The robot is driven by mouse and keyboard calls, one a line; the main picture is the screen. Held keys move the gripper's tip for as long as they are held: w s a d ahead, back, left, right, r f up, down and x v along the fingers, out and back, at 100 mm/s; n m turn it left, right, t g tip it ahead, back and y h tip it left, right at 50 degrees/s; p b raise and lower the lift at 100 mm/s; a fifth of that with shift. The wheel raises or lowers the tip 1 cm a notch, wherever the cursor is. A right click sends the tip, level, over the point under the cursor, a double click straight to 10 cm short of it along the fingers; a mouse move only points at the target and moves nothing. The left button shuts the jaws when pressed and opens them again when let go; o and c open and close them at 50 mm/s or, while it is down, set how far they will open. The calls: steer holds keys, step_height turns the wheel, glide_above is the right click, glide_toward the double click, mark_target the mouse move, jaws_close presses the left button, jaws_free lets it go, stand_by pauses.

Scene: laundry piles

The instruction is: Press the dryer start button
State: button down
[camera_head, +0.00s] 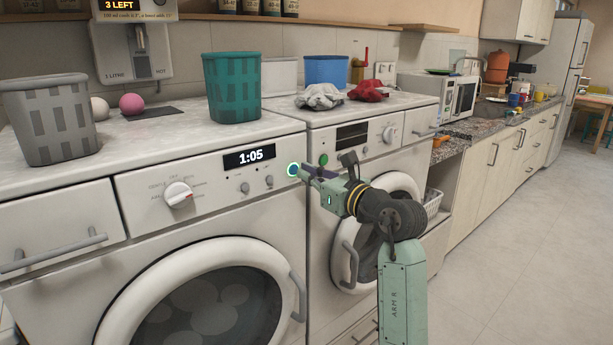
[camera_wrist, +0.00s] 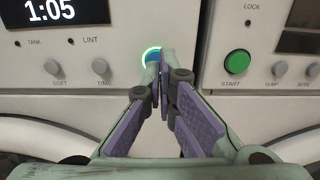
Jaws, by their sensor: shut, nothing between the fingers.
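The dryer is the left machine (camera_head: 215,245), with a 1:05 display (camera_head: 249,157), a white dial (camera_head: 178,194) and TANK and LINT lights. At its panel's right end is a round blue button with a glowing green ring (camera_head: 292,170). It also shows in the wrist view (camera_wrist: 150,55), partly hidden behind my fingertips. My gripper (camera_head: 304,172) is shut and empty, its tips right at the button's right side. In the wrist view the fingertips (camera_wrist: 166,62) overlap the button; I cannot tell whether they touch it.
A second machine (camera_head: 345,120) stands at the right, with a green START button (camera_wrist: 237,62) near my gripper. A grey basket (camera_head: 50,118), teal basket (camera_head: 232,87), pink ball (camera_head: 131,104) and cloths lie on top. Open floor (camera_head: 510,260) is at the right.

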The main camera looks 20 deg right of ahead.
steer(key=b+v, duration=0.3)
steer(key=v, duration=0.8)
steer(key=shift+s+d, duration=0.2)
steer(key=shift+d, duration=0.1)
steer(key=shift+r, duration=0.15)
steer(key=shift+a, duration=0.1)
